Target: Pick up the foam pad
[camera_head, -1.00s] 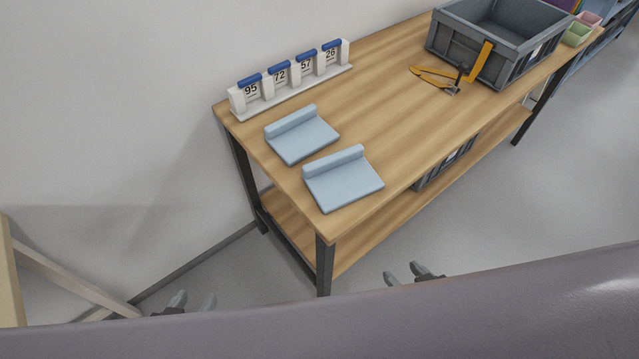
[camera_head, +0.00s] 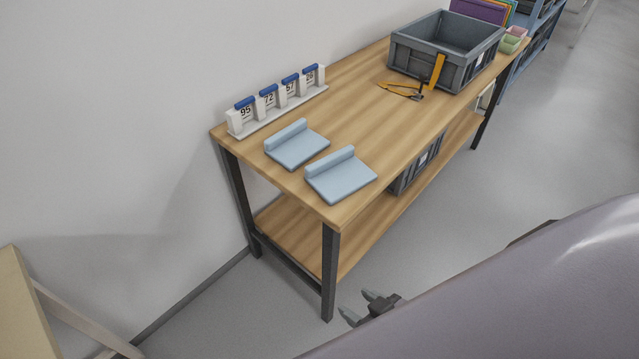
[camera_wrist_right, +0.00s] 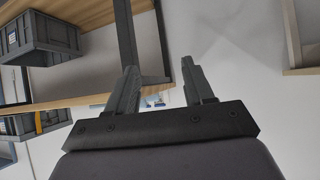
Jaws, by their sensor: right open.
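Two light blue foam pads, each with a raised roll along its back edge, lie on the wooden table (camera_head: 352,118). One pad (camera_head: 343,178) is near the table's front corner; the other pad (camera_head: 297,147) lies behind it to the left. My right gripper (camera_head: 357,305) is low in the head view, below the tabletop and beside the front table leg, well apart from both pads. In the right wrist view my right gripper (camera_wrist_right: 161,84) is open with nothing between its fingers. My left gripper is not in the head view.
A white rack (camera_head: 278,104) with numbered, blue-topped slots stands along the wall side. A grey crate (camera_head: 421,65) and an orange-handled tool (camera_head: 401,90) are at the far end. Another grey crate (camera_head: 415,168) sits on the lower shelf. Floor in front is clear.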

